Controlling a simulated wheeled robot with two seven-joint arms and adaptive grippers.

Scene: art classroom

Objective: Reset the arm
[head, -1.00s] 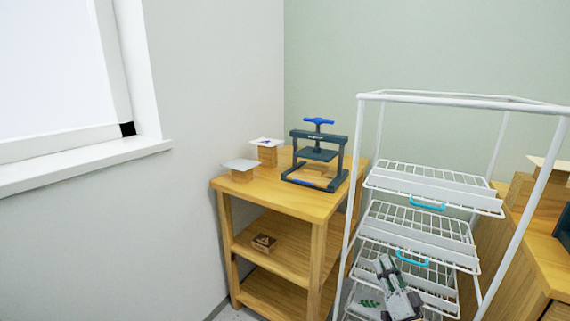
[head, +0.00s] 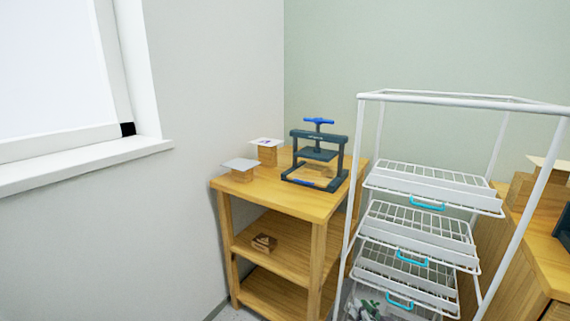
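My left gripper is out of view.
A wooden shelf table (head: 278,204) stands left of the rack, with a dark press (head: 318,155) and two wooden blocks topped with sheets. A stamp block (head: 264,243) lies on its middle shelf. A wooden cabinet stands at right.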

